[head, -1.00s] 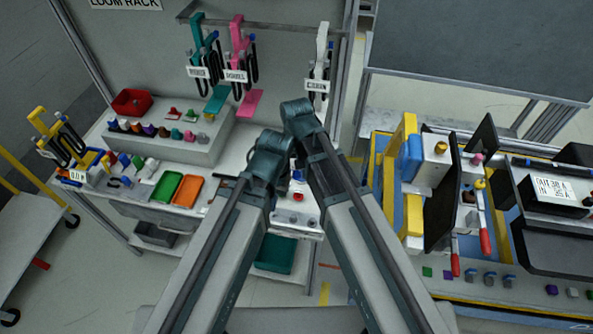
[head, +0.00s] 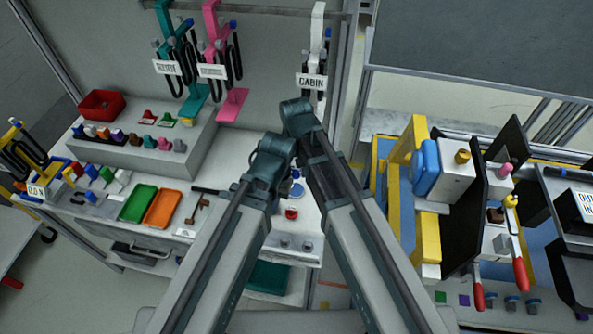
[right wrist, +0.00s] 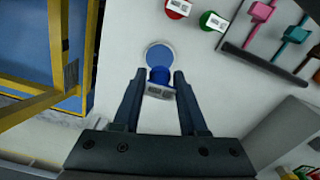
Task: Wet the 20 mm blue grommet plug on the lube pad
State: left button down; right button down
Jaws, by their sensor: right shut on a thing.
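In the right wrist view my right gripper (right wrist: 160,92) is shut on the blue grommet plug (right wrist: 160,75), which carries a small pale label. A round blue pad with a pale rim (right wrist: 158,53), which looks like the lube pad, lies on the white surface just beyond the plug. The plug overlaps its near edge in the picture; I cannot tell whether they touch. In the head view my right gripper (head: 297,112) is above the bench, and my left gripper (head: 270,155) is lower and beside it.
Red (right wrist: 178,8) and green (right wrist: 212,20) round pieces lie beyond the pad. In the head view green (head: 138,202) and orange (head: 163,208) trays stand left on the bench (head: 225,150). The module (head: 430,235) with yellow and blue parts stands right.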

aim_at(296, 190)
jog(key=shift+w+f, duration=0.35)
jog(key=shift+w, duration=0.05)
pick_arm(q)
jog(key=shift+w+f, duration=0.35)
jog(key=shift+f, duration=0.1)
pick_arm(e)
jog(key=shift+f, duration=0.1)
